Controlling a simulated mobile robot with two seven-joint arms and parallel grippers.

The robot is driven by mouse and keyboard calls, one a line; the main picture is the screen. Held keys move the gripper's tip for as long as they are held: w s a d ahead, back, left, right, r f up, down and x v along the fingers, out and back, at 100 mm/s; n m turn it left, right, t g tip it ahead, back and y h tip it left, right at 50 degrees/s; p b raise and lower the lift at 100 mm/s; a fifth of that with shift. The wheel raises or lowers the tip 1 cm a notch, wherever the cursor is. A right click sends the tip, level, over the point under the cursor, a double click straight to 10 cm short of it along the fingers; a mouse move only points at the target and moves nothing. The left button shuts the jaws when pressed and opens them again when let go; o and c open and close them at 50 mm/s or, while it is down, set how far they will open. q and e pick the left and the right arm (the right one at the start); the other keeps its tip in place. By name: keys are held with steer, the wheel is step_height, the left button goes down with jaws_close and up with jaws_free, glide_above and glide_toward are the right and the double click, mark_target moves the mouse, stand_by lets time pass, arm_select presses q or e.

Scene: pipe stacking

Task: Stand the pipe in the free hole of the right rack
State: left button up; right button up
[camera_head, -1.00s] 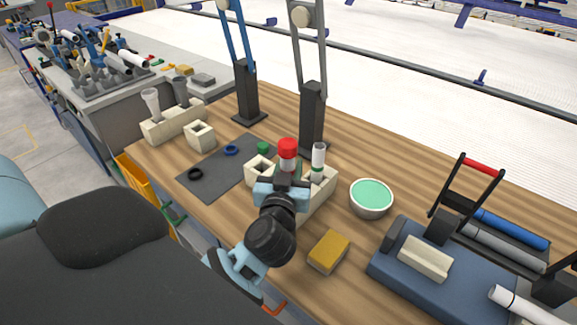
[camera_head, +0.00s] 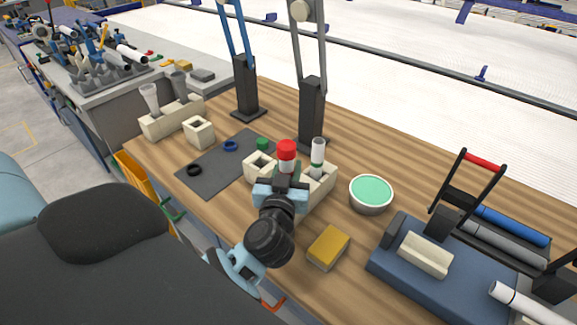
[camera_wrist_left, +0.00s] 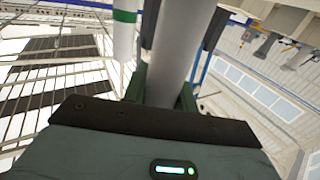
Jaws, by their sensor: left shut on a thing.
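My left gripper (camera_head: 281,188) is shut on an upright pipe with a red top (camera_head: 287,150), over the cream right rack (camera_head: 326,184). The pipe's lower end is hidden behind the gripper in the head view, so I cannot tell whether it is inside a hole. In the left wrist view the held pipe (camera_wrist_left: 178,45) is a grey-white tube between the fingers. A white pipe with a green band (camera_head: 318,152) stands in the rack just right of it; it also shows in the left wrist view (camera_wrist_left: 125,38). My right gripper is not in view.
A cream rack (camera_head: 165,125) with two grey pieces and a hollow cream block (camera_head: 199,133) stand at the left. A dark mat (camera_head: 207,172) holds rings. A green-filled bowl (camera_head: 371,193), yellow sponge (camera_head: 328,247) and blue toolbox (camera_head: 440,285) are at the right. Dark posts (camera_head: 311,115) stand behind.

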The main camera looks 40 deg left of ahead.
arm_select(q)
steer(key=shift+f, duration=0.95)
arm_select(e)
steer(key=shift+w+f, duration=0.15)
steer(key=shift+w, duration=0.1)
arm_select(q)
steer(key=shift+f+b, duration=0.35)
steer(key=shift+f, duration=0.15)
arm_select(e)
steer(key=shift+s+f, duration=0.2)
arm_select(q)
steer(key=shift+f, duration=0.1)
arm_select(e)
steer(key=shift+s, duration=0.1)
arm_select(q)
steer(key=shift+f, duration=0.55)
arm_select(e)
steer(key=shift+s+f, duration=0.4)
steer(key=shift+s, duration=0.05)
arm_select(q)
steer(key=shift+f+b, duration=0.35)
steer(key=shift+f, duration=0.35)
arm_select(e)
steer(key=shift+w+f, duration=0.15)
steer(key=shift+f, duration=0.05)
arm_select(q)
steer(key=o, duration=1)
steer(key=shift+o, duration=0.2)
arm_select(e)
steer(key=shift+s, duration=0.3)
